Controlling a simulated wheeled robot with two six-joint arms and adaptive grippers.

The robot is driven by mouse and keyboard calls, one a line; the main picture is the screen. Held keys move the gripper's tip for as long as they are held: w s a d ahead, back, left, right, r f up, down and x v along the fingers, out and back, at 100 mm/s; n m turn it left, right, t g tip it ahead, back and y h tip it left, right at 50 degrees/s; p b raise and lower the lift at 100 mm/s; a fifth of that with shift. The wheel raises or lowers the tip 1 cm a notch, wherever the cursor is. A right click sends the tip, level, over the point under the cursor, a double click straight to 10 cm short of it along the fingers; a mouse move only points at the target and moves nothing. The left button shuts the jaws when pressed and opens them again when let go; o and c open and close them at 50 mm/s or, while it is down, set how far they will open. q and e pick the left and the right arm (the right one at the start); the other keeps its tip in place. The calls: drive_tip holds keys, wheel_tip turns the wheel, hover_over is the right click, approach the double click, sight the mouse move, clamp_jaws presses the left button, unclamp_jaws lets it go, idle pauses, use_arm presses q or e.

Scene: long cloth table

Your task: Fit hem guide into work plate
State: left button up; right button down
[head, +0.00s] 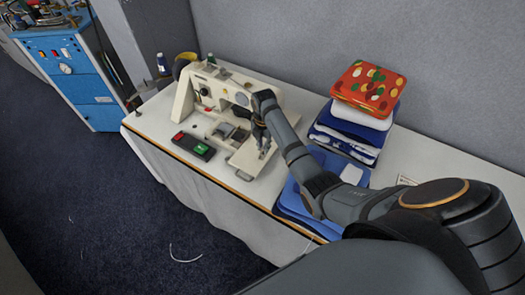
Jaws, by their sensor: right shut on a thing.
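The cream sewing machine (200,92) stands on the long white table. Its pale work plate (243,161) lies at the right end of the machine, near the table's front edge. My right gripper (264,150) points down just above the right part of this plate. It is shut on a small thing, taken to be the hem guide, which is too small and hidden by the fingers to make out. I cannot tell whether that thing touches the plate. My left gripper is not in view.
A black switch box (193,146) with red and green buttons lies before the machine. Folded cloths (360,112) are stacked at the right, with blue cloth (291,199) under my right arm. A small bottle (162,64) stands behind. A blue cabinet (70,75) is at far left.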

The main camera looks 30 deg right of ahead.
sight(262, 151)
drive_tip(key=shift+w+f, duration=0.2)
drive_tip(key=shift+f, duration=0.1)
drive_tip(key=shift+w+f, duration=0.2)
wheel_tip(262, 151, down, 3)
drive_tip(key=shift+f, duration=0.3)
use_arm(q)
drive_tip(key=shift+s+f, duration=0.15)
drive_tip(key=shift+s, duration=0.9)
use_arm(e)
drive_tip(key=c, duration=1.3)
unclamp_jaws()
wheel_tip(262, 151, up, 12)
drive_tip(key=shift+w+r+b, duration=0.1)
drive_tip(key=shift+r+b, duration=0.05)
drive_tip(key=shift+b, duration=0.5)
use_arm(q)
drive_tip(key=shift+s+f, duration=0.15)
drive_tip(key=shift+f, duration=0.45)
